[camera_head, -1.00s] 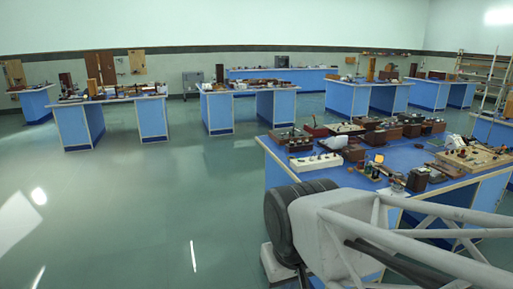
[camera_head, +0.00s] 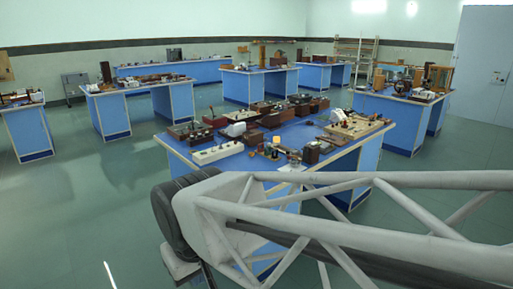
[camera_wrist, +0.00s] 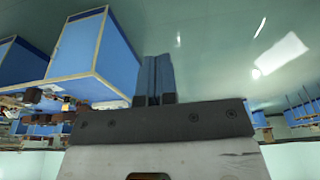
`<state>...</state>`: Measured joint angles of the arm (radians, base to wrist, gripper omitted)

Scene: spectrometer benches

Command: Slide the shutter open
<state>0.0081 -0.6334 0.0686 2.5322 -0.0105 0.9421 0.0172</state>
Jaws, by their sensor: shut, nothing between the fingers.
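My gripper (camera_wrist: 155,78) shows in the wrist view, where its two blue-grey fingers lie together, shut and empty. It points over bare floor, apart from any bench. I cannot make out a shutter in either view. The nearest bench (camera_head: 196,159), blue with pale edges, carries several small instruments, too small to tell which has a shutter. My own arm crosses the lower right of the head view, in front of this bench, and my fingertips do not show there.
A white box with knobs (camera_head: 217,154) sits at the near bench's front edge. Another loaded bench (camera_head: 402,132) stands at right, by a grey door (camera_head: 483,75). More benches stand behind. Open green floor (camera_head: 75,215) lies at left. The wrist view is upside down.

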